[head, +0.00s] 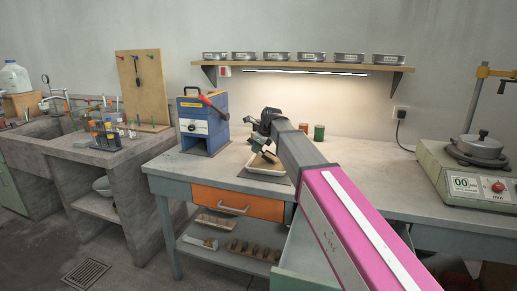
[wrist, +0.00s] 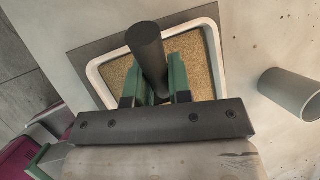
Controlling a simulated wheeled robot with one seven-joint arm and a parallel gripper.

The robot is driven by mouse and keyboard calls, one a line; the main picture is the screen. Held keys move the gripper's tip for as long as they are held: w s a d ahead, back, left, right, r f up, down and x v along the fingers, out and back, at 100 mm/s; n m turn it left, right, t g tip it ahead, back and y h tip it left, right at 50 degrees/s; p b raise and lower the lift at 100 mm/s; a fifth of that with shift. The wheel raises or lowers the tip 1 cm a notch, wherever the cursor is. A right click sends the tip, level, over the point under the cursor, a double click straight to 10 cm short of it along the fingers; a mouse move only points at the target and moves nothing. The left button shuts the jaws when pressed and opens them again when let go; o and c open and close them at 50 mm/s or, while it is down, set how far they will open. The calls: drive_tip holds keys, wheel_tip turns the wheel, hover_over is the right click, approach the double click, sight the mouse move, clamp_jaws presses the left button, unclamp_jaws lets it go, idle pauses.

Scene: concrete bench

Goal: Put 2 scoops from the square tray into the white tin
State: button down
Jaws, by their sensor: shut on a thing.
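The square tray (wrist: 97,78) has a pale rim and holds tan grains; it also shows on the bench in the head view (head: 281,174). My gripper (wrist: 155,82) is over the tray, its green fingers shut on the dark round handle of the scoop (wrist: 147,45). The scoop's bowl is hidden in the wrist view. In the head view my gripper (head: 262,143) is just above the tray. A pale cylinder (wrist: 291,94), probably the white tin, stands right of the tray in the wrist view. I cannot make it out in the head view, where my arm covers that area.
A blue machine (head: 203,125) stands left of the tray. A red tin (head: 303,128) and a green tin (head: 319,133) stand behind my arm. A shelf of dishes (head: 300,64) hangs above.

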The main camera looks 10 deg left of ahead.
drive_tip(key=shift+w+a, duration=0.1)
drive_tip(key=shift+a, duration=0.75)
drive_tip(key=shift+s+d, duration=0.2)
drive_tip(key=shift+d, duration=1.3)
idle(0.7)
drive_tip(key=shift+r+g+h, duration=0.3)
drive_tip(key=shift+r+h, duration=1.2)
drive_tip(key=shift+h, duration=0.1)
drive_tip(key=shift+r, duration=2.8)
